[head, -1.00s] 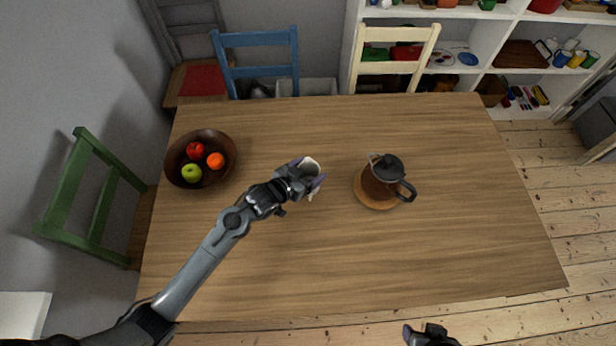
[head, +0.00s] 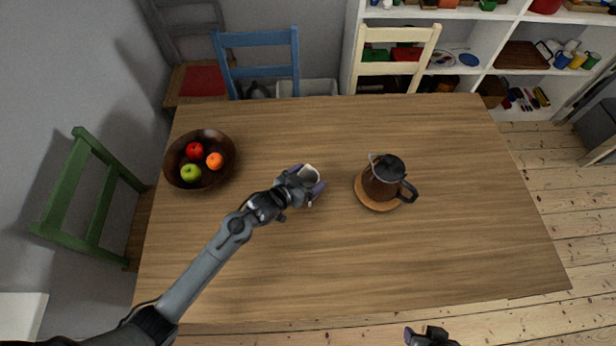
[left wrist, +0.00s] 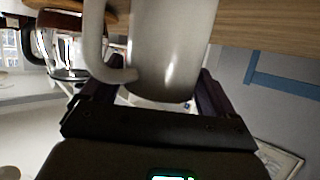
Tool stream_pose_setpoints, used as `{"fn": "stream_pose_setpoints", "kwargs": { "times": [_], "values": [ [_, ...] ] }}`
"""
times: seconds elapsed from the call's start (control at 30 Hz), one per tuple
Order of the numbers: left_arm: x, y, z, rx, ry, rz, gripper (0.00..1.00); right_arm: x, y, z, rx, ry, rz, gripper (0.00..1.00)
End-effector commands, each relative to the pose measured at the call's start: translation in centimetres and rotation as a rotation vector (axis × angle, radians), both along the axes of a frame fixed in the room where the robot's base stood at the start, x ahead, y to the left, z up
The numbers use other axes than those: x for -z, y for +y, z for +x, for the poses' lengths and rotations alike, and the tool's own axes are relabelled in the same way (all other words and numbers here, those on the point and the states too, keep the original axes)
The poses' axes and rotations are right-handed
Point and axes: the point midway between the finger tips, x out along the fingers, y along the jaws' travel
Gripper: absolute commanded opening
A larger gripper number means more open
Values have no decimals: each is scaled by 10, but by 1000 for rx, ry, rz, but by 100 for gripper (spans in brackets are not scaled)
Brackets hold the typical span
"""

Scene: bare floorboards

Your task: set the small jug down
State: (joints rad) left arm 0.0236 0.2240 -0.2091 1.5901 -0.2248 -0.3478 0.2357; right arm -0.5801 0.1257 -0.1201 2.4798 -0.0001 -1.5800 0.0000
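The small jug, pale grey-white (head: 310,173), is at the end of my left arm, over the middle-left of the table. My left gripper (head: 307,181) is shut on it. In the left wrist view the jug's smooth body (left wrist: 172,50) stands between the two dark fingers (left wrist: 158,95), its curved handle on the left side. I cannot tell whether its base touches the table. My right gripper (head: 430,338) shows only partly at the bottom edge of the head view, off the table; its opening is unclear.
A dark coffee pot (head: 380,182) stands on a round wooden coaster (head: 366,202) right of the jug. A brown bowl (head: 217,145) with fruit is at the table's left. The front and right of the wooden table (head: 440,250) are clear. Chairs stand around it.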

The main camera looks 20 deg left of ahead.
Motion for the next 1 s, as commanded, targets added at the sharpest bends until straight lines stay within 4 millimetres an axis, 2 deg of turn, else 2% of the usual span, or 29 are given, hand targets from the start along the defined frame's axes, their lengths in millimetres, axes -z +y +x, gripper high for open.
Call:
{"fn": "stream_pose_setpoints", "kwargs": {
  "times": [0.07,0.37,0.47,1.0],
  "values": [
    [0,0,0,0,0,0,100,0,0,0,0,0,0,48],
    [-4,0,0,0,-1,0,100,-1,1,0,4,0,5,48],
    [-6,2,-6,0,0,0,100,-3,2,0,5,0,7,48],
    [-40,30,-84,1,2,1,100,-20,2,0,6,-1,8,48]
  ]
}}
